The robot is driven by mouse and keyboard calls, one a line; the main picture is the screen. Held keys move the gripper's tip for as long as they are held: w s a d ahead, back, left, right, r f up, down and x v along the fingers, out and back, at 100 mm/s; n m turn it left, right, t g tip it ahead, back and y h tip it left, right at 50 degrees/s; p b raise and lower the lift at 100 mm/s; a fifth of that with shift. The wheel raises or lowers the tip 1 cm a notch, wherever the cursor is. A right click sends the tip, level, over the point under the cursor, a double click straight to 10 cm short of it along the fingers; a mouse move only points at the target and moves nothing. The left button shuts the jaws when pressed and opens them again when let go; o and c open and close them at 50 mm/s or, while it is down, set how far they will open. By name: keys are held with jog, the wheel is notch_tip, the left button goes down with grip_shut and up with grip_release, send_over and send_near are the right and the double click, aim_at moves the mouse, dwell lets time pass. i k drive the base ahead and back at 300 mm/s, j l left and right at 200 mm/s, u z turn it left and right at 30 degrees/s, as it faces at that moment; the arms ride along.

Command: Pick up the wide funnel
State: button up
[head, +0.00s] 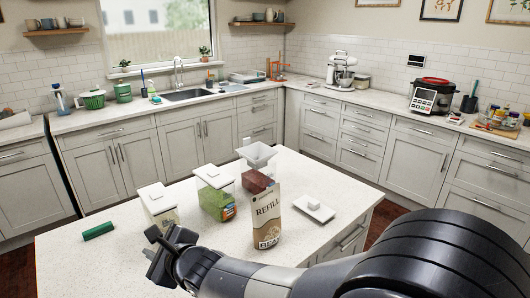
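A white, wide-mouthed funnel (258,155) shows at the back of the island. It is above a dark brown part (258,181) that looks like a jar of beans or the top of the bag; I cannot tell which. My gripper (151,246) is at the left front of the island, left of the bag and well apart from the funnel. Its fingers look parted, with nothing seen between them.
A clear container with green contents (214,192) and a white-lidded container (158,206) stand between my gripper and the funnel. A white lid (314,208) lies right of the bag. A green cylinder (98,230) lies on the left of the island countertop (75,265), which is otherwise clear there.

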aim_at(258, 153)
jog(key=i+j+z, duration=0.2)
jog(key=z, duration=0.15)
jog(key=i+j+z, duration=0.35)
jog(key=i+l, duration=0.35)
jog(key=i+z, duration=0.05)
